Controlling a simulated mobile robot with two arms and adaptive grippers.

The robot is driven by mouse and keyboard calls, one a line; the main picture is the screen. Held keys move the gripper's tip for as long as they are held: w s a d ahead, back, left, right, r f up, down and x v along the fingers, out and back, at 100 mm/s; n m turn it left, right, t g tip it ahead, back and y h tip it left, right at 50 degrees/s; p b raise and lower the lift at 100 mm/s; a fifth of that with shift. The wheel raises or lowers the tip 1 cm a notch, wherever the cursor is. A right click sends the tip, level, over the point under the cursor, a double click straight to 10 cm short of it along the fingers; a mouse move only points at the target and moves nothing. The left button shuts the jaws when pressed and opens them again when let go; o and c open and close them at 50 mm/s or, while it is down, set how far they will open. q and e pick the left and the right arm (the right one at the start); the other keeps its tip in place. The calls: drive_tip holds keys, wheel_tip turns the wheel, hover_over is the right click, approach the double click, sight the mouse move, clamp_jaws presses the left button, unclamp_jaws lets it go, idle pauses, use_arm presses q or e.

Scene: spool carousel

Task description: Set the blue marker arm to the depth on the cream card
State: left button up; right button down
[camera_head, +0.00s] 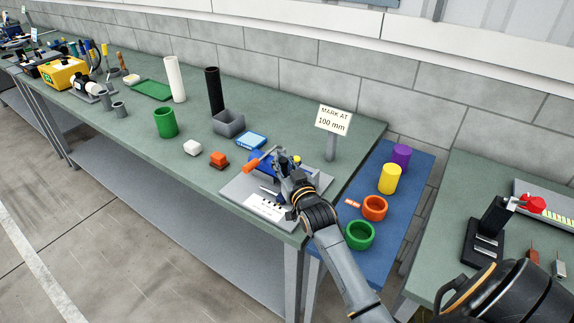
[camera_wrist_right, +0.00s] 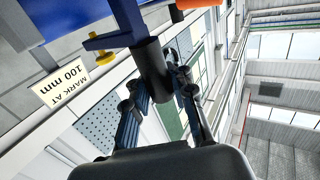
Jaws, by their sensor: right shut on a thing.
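The cream card (camera_head: 333,121) reads "MARK AT 100 mm" and stands on a grey post behind the fixture. It also shows upside down in the wrist view (camera_wrist_right: 61,83). The blue marker arm (camera_head: 262,161) sits on a grey base plate with a white scale strip (camera_head: 266,208); an orange handle (camera_head: 253,165) shows at its left. In the wrist view, blue parts (camera_wrist_right: 75,18) and a yellow knob (camera_wrist_right: 99,46) show near a dark cylinder (camera_wrist_right: 150,68). My right gripper (camera_wrist_right: 160,85) is shut on this dark cylinder. In the head view the gripper (camera_head: 285,172) hides part of the fixture. My left gripper is not in view.
A blue mat (camera_head: 352,241) to the right carries purple, yellow, orange and green rings or cylinders. Another table (camera_head: 447,204) stands at right.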

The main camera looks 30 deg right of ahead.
drive_tip(key=w, duration=0.1)
drive_tip(key=w+a, duration=0.1)
drive_tip(key=w, duration=0.1)
drive_tip(key=w+a, duration=0.1)
drive_tip(key=shift+w+f+b, duration=0.25)
drive_tip(key=shift+b, duration=0.15)
drive_tip(key=c, duration=1.5)
unclamp_jaws()
drive_tip(key=o, duration=0.4)
drive_tip(key=shift+a, duration=0.2)
drive_tip(key=shift+c, duration=0.2)
drive_tip(key=s+a, duration=0.2)
drive_tip(key=s, duration=1)
drive_tip(key=shift+a+r, duration=0.2)
drive_tip(key=shift+w, duration=0.1)
